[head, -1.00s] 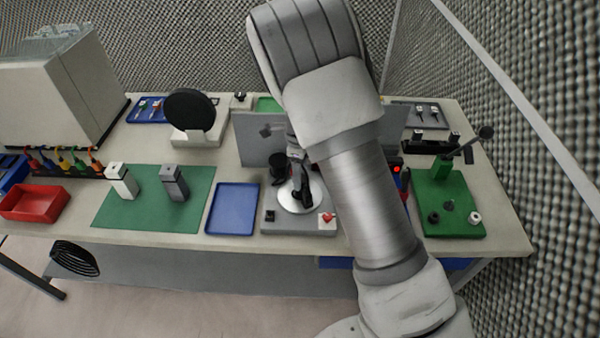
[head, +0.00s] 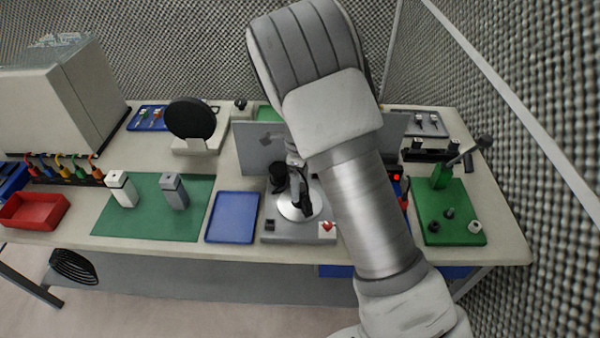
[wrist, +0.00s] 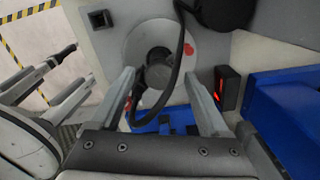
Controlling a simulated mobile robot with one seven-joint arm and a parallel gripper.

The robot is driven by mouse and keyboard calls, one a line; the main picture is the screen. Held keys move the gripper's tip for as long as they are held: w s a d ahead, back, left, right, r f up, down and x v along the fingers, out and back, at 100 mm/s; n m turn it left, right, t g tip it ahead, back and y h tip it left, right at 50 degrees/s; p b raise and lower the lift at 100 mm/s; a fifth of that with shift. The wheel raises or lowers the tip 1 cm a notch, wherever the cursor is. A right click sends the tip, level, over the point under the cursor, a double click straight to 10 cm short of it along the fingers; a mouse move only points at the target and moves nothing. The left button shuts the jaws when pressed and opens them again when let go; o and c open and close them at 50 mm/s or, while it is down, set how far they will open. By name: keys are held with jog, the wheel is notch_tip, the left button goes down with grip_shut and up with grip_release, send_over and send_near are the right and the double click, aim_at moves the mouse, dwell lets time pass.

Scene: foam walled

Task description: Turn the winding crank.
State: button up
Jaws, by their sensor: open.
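A grey base (head: 285,237) holds a round silver disc (head: 290,211) with dark parts over it, seemingly the winding crank. The disc also shows in the wrist view (wrist: 135,50), with a dark hub (wrist: 157,73) at its middle. My gripper (wrist: 159,76) is open, its fingers apart on either side of the hub. I cannot tell whether they touch it. A black curved strip crosses between the fingers; I cannot tell whether it is a crank arm or a cable. In the head view my arm hides most of the gripper.
A blue tray (head: 232,218) lies left of the base. A green board (head: 455,228) with a post and lever stands to the right. A small black box with red lights (wrist: 227,88) is close to the right finger. A grey panel (head: 255,150) stands behind.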

notch_tip(320, 180, up, 17)
jog(key=shift+r, duration=0.2)
dwell(0.5)
jog(key=s+d+r+n+t+y, duration=0.2)
jog(key=s+d+r+n, duration=0.8)
jog(key=s, duration=0.2)
jog(key=s+d+n+t+h, duration=0.2)
jog(key=s+d+n+t, duration=0.1)
jog(key=s+n, duration=0.8)
jog(key=shift+s+d+t, duration=0.3)
jog(key=shift+s+d, duration=0.35)
jog(key=shift+s, duration=0.6)
jog(key=shift+r, duration=0.1)
